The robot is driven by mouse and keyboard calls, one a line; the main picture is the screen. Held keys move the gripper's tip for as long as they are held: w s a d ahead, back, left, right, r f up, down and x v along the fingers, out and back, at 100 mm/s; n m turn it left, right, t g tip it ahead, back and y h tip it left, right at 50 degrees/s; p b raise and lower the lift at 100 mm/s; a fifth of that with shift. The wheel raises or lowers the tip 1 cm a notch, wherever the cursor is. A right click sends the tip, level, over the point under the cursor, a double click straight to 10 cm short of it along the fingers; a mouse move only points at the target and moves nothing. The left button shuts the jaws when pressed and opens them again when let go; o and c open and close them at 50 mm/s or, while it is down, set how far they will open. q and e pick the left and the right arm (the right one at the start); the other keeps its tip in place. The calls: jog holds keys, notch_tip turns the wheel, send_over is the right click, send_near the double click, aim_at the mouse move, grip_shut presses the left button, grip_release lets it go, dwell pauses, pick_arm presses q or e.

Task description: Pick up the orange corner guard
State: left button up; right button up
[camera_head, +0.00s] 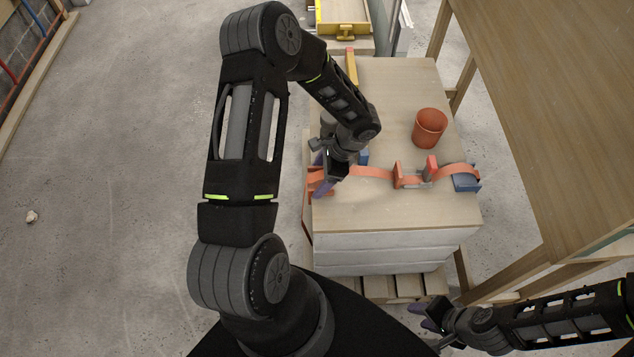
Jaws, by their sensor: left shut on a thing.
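An orange corner guard (314,181) is at the left edge of the wooden-topped stack (390,95). My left gripper (321,178) reaches down over that edge and is shut on the orange corner guard; its fingers and wrist hide part of it. An orange strap (372,172) runs from beside the gripper to the right across the top. My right gripper (434,322) is at the bottom, in front of the stack, apart from it and empty; its fingers look spread.
An orange buckle-like piece (400,175) sits along the strap. A blue corner piece (465,182) is at the right edge. A terracotta cup (430,127) stands on the top behind the strap. A wooden table (560,120) stands on the right. The floor at left is mostly clear.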

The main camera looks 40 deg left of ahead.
aim_at(319, 182)
pick_arm(q)
jog(key=c, duration=0.3)
jog(key=shift+c, duration=0.2)
notch_tip(319, 182, up, 10)
dwell(0.4)
